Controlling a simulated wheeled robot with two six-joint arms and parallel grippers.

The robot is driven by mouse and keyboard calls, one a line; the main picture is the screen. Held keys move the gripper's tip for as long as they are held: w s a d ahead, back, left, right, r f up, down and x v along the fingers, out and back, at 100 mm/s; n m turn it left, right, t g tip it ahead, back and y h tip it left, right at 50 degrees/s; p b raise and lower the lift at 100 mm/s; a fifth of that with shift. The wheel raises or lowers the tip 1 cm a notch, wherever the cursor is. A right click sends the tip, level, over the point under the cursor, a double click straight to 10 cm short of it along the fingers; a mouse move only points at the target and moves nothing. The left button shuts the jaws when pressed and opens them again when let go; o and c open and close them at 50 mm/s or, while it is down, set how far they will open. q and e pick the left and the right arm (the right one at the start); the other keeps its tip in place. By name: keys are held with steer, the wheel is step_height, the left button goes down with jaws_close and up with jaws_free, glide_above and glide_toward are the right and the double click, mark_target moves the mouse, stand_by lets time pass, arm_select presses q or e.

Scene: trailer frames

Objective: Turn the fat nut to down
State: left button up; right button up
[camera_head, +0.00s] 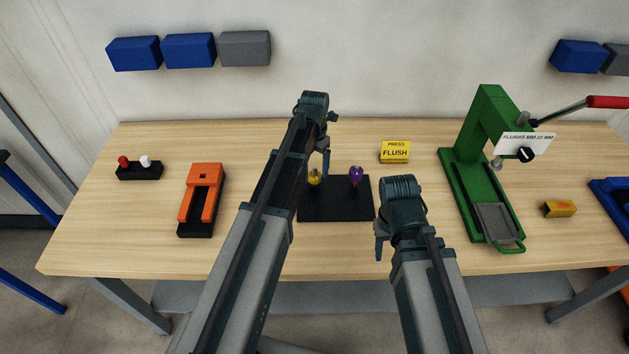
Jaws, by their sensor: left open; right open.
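A black plate (338,208) on the table carries a yellow piece (315,178) at its left and a purple piece (356,177) at its right. I cannot tell which of them is the fat nut, or which way either is turned. My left gripper (325,168) is open and points down just beside the yellow piece; whether it touches is unclear. My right gripper (381,248) is open and empty, at the front right of the plate, apart from both pieces.
A green press (470,190) with a red-tipped lever stands right, a yellow box (559,209) beside it. An orange fixture (203,190) and a black block with red and white knobs (139,172) are left.

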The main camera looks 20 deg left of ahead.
mark_target(314, 177)
arm_select(q)
step_height(314, 177, down, 4)
steer(key=b, duration=0.2)
steer(key=shift+r+b, duration=0.2)
steer(key=shift+b, duration=0.1)
arm_select(e)
step_height(314, 177, down, 4)
steer(key=shift+r, duration=0.15)
arm_select(q)
jaws_close()
